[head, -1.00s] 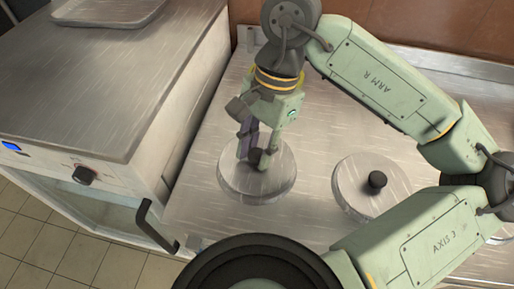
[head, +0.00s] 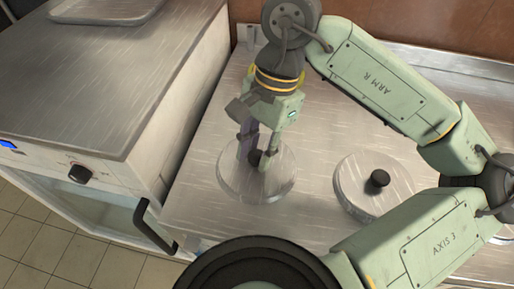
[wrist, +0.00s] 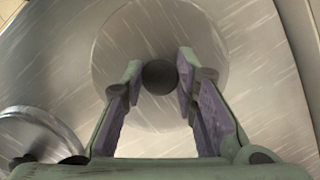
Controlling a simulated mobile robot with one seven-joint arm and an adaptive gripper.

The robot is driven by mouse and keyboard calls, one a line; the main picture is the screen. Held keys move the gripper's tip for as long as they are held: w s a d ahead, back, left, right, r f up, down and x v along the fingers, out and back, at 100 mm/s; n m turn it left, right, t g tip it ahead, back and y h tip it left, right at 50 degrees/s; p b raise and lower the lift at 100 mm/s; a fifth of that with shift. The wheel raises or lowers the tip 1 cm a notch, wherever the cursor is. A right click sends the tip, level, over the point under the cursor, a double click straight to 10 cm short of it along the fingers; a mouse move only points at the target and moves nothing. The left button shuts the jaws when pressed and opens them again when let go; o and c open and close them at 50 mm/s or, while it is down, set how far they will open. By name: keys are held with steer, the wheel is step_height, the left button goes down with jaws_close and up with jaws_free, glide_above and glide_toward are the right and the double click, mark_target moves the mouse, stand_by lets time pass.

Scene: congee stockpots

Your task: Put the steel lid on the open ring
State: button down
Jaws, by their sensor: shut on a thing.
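A round steel lid (head: 240,185) with a dark knob (head: 255,157) lies at the middle of the steel counter in the head view. My gripper (head: 261,158) is over it, pointing down, its fingers shut on the knob. In the wrist view the knob (wrist: 160,77) sits between the fingertips, with the lid (wrist: 125,50) beneath. I cannot tell whether the lid touches what is under it. I cannot make out the open ring clearly; a curved pale edge (head: 502,238) shows at the far right, mostly hidden by my arm.
A second steel lid (head: 355,180) with a black knob covers a round pot to the right; it also shows in the wrist view (wrist: 30,135). A stove unit (head: 90,75) with a tray (head: 105,10) stands left. Bare counter (head: 320,110) lies behind the lids.

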steer(key=c, duration=1.6)
jaws_free()
steer(key=shift+o, duration=0.2)
steer(key=p+v, duration=0.5)
steer(key=v, duration=0.6)
steer(key=shift+s, duration=0.1)
